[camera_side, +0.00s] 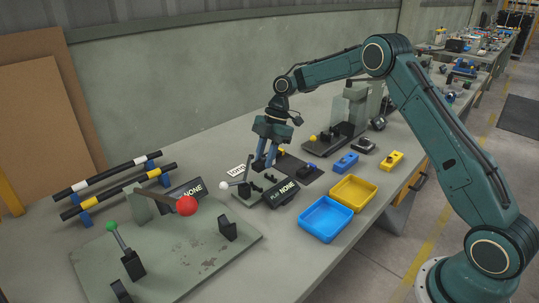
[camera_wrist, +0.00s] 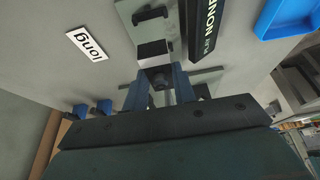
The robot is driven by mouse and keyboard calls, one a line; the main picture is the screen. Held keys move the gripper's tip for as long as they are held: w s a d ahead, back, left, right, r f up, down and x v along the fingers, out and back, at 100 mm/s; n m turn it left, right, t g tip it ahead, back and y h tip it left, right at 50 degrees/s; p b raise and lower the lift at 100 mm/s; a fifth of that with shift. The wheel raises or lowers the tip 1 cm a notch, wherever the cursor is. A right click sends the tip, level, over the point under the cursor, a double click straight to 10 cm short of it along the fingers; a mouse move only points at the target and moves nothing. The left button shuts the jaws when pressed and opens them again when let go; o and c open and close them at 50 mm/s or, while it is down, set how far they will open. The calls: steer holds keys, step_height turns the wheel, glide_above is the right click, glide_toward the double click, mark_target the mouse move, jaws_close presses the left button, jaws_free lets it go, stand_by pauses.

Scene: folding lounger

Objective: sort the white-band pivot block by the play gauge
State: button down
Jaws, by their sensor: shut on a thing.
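My gripper (camera_side: 264,166) points down beside the small play gauge, with its fingers close together. In the wrist view its blue fingers (camera_wrist: 158,88) are shut on a dark block with a pale band, which looks like the white-band pivot block (camera_wrist: 154,50). The fingers hide part of the block, and in the side view I cannot make it out clearly. The play gauge's black display (camera_side: 283,193) reads "PLAY NONE"; it also shows in the wrist view (camera_wrist: 202,32). A lever with a white knob (camera_side: 224,186) stands at the gauge's left. I cannot tell whether the block touches the gauge.
A blue tray (camera_side: 326,219) and a yellow tray (camera_side: 353,193) lie at the bench's front edge. A blue block (camera_side: 345,162) and a yellow block (camera_side: 391,160) lie behind them. A "long" label (camera_side: 236,170) is left of my gripper. A large plate (camera_side: 185,262) with levers fills the left foreground.

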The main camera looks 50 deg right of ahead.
steer(key=s+d, duration=1)
glide_above(351, 197)
steer(key=d, duration=0.1)
steer(key=shift+d+r, duration=0.15)
steer(key=shift+r, duration=0.3)
steer(key=shift+f, duration=0.15)
steer(key=shift+f, duration=3.4)
steer(key=shift+f, duration=0.55)
steer(key=c, duration=1.1)
jaws_free()
steer(key=shift+o, duration=0.2)
steer(key=v, duration=1.3)
steer(key=shift+d+r, duration=0.2)
steer(key=shift+r, duration=0.1)
